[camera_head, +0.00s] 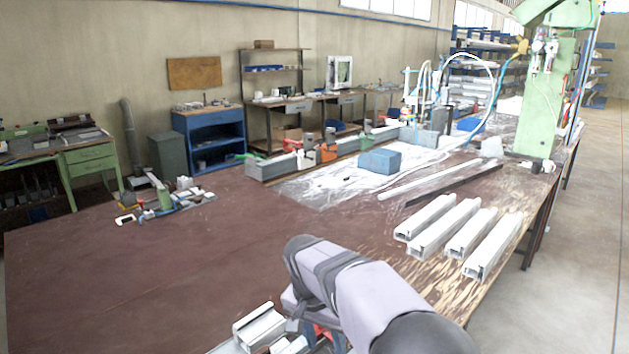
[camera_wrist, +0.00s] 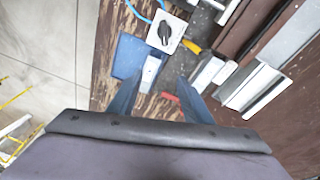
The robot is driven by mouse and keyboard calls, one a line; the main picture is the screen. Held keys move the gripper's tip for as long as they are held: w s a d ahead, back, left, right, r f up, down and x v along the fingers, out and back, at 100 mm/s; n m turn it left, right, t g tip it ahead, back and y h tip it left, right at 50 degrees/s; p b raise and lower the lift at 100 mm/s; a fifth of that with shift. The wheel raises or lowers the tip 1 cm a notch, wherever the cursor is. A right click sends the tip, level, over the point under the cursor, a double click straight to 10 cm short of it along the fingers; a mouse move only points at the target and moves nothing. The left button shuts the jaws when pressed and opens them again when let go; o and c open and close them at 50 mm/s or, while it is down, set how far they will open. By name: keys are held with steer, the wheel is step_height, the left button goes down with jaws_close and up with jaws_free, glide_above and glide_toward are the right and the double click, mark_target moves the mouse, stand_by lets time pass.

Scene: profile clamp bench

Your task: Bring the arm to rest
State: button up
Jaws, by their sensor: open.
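My gripper (camera_wrist: 157,98) shows in the wrist view with its two dark fingers spread apart, open. It is over the bench, and nothing is clearly held. A small white profile piece (camera_wrist: 150,72) and a red part (camera_wrist: 170,97) show between or just beyond the fingers. I cannot tell how far below the fingers they are. In the head view my arm reaches in from the bottom edge and hides most of the gripper. White profile pieces (camera_head: 262,327) lie beside it at the bottom.
In the wrist view, a white switch box (camera_wrist: 165,33) with a black knob, a blue plate (camera_wrist: 130,52) and metal profiles (camera_wrist: 255,88) surround the gripper. In the head view, several white profiles (camera_head: 447,232) lie at right.

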steer(key=s+d+f+n+p, duration=0.1)
steer(key=s+d+n, duration=0.1)
steer(key=s+d, duration=0.2)
steer(key=s+d+f+n+g+y+p, duration=0.1)
steer(key=s+d, duration=0.3)
steer(key=s, duration=0.7)
steer(key=s+d+f+n+p, duration=0.1)
steer(key=s+d, duration=0.3)
steer(key=s, duration=0.4)
steer(key=shift+s+d+f+n+y+p, duration=0.15)
steer(key=shift+d+f+n+y+p, duration=0.35)
steer(key=shift+n, duration=0.4)
